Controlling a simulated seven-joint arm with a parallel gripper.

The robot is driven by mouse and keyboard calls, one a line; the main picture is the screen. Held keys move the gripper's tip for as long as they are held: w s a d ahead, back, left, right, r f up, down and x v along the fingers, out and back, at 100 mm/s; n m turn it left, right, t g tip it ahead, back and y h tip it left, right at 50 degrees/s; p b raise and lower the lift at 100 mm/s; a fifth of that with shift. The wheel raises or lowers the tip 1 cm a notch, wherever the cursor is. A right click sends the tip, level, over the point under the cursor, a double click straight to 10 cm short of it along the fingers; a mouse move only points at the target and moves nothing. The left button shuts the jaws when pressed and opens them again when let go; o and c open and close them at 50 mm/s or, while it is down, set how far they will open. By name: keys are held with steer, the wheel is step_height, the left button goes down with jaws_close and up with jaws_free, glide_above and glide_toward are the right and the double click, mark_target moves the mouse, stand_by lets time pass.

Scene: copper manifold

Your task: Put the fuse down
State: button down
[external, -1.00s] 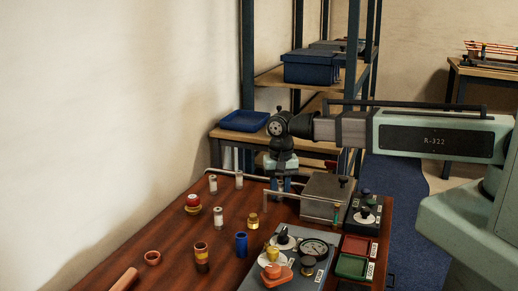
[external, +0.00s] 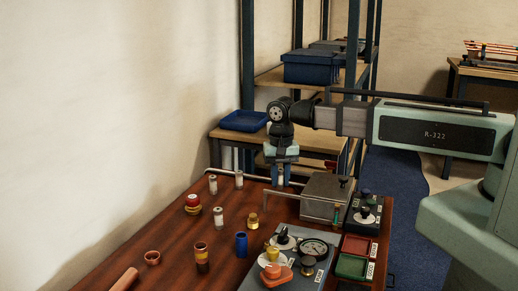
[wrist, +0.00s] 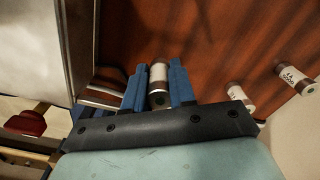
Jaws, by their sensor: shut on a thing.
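My gripper (external: 280,176) is above the far part of the wooden table, left of the grey metal box. In the wrist view, the blue fingers of my gripper (wrist: 158,88) are shut on a fuse (wrist: 158,78), a pale cylinder with a brown-grey end cap. In the external view the held fuse is hard to make out between the fingers. Two more pale labelled fuses (wrist: 240,97) (wrist: 296,77) are to its right in the wrist view. In the external view, three pale fuses (external: 213,185) (external: 239,180) (external: 218,218) stand apart on the table, left of my gripper.
The grey metal box (external: 326,196), with a rail in front, is close on the right. A gauge panel (external: 290,262), green tray (external: 351,266) and red tray (external: 357,245) are nearer. A brass fitting (external: 253,221) and blue cylinder (external: 241,245) stand mid-table. Bare wood lies between the fuses.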

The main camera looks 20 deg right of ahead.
step_height(320, 180, up, 6)
steer(key=shift+f, duration=0.2)
steer(key=w+d+r+m, duration=0.1)
steer(key=w+d+r, duration=0.1)
steer(key=w+d, duration=0.3)
steer(key=w+d+r+m, duration=0.2)
steer(key=w+d, duration=0.4)
steer(key=d, duration=0.4)
steer(key=w+d+r+m, duration=0.2)
steer(key=w+d, duration=0.4)
steer(key=d, duration=0.1)
steer(key=shift+d+r, duration=0.3)
steer(key=shift+r, duration=0.05)
step_height(320, 180, up, 4)
glide_above(320, 132)
steer(key=shift+s+f+n, duration=0.1)
steer(key=shift+f+n, duration=0.75)
steer(key=shift+f, duration=0.85)
steer(key=shift+s+f+n, duration=0.1)
steer(key=shift+f+n, duration=0.7)
steer(key=shift+f, duration=0.85)
steer(key=shift+f+n, duration=0.85)
steer(key=shift+f, duration=0.85)
steer(key=shift+f, duration=0.2)
steer(key=c, duration=0.9)
jaws_free()
steer(key=shift+c, duration=0.2)
steer(key=shift+r, duration=0.2)
